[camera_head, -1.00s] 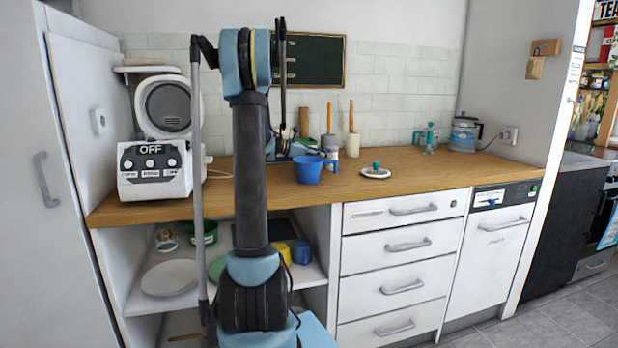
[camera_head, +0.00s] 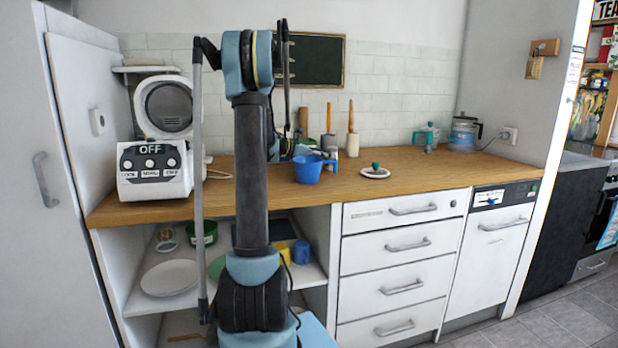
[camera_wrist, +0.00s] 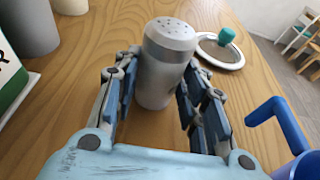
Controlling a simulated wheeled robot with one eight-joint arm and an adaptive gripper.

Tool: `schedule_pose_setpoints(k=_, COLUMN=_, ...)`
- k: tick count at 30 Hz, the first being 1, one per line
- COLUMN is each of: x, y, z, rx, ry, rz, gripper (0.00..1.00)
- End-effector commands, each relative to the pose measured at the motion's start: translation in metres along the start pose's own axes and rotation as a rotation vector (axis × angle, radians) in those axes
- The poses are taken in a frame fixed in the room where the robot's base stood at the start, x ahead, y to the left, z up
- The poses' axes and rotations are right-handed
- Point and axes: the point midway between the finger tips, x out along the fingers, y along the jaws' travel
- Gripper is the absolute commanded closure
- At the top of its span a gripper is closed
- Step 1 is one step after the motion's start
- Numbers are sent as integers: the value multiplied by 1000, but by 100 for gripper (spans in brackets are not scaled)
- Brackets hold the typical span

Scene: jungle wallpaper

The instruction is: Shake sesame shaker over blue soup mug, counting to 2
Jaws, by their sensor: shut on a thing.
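The sesame shaker (camera_wrist: 167,62), a grey cylinder with a pale perforated top, stands between the fingers of my gripper (camera_wrist: 160,103) in the wrist view. The fingers are shut on its sides. It looks upright and close to the wooden counter; whether its base touches the wood cannot be told. The blue soup mug (camera_head: 308,170) stands on the counter right of my arm in the head view. Its handle (camera_wrist: 262,112) and part of its body show at the right edge of the wrist view, beside my gripper. In the head view my gripper is mostly hidden and small.
A round lid with a teal knob (camera_head: 375,171) lies on the counter (camera_head: 432,168), right of the mug. Utensil holders (camera_head: 352,145) stand behind. A white appliance (camera_head: 155,170) is at left. The right front counter is clear.

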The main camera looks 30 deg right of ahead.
Motion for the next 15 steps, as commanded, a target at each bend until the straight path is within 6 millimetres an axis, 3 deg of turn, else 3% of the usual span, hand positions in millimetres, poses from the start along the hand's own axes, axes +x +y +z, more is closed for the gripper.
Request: schedule_pose_setpoints(k=15, x=-4, y=0, z=11, rx=0, ry=0, rz=0, gripper=100)
